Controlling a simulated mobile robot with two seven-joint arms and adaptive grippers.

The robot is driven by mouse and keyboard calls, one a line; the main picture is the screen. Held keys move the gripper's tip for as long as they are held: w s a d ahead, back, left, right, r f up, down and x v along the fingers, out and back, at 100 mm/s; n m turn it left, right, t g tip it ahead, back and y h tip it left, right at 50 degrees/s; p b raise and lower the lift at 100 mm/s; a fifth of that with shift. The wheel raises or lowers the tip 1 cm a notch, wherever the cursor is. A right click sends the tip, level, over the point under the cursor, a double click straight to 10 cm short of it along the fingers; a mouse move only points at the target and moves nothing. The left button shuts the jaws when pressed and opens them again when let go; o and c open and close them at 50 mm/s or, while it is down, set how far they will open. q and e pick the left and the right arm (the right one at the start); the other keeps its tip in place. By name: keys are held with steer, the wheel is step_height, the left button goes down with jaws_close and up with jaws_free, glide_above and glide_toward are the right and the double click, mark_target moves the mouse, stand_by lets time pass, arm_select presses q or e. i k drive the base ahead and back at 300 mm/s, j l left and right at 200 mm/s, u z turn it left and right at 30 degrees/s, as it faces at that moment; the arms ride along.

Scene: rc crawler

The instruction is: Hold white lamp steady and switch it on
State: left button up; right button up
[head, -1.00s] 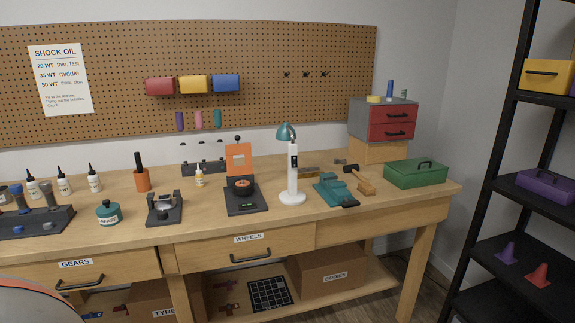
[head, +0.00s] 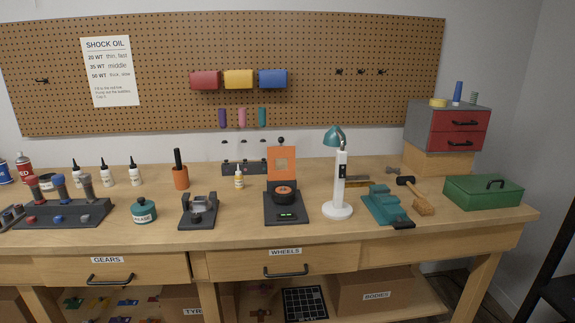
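The white lamp (head: 339,190) stands upright on the workbench, right of centre in the head view. It has a round white base, a white post with a dark switch panel (head: 343,171) on its front, and a teal shade (head: 334,136) at the top tilted to the left. I cannot tell from here whether it is lit. Neither of my grippers shows in the head view, and nothing touches the lamp.
A black scale-like stand with an orange plate (head: 282,164) is left of the lamp. A teal vise (head: 385,206) and a mallet (head: 422,203) are close on its right, with a green toolbox (head: 483,193) beyond. The bench front edge before the lamp is clear.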

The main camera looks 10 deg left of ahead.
mark_target(343, 170)
steer(key=i+l+u, duration=0.5)
steer(key=i+l, duration=0.25)
steer(key=i, duration=0.05)
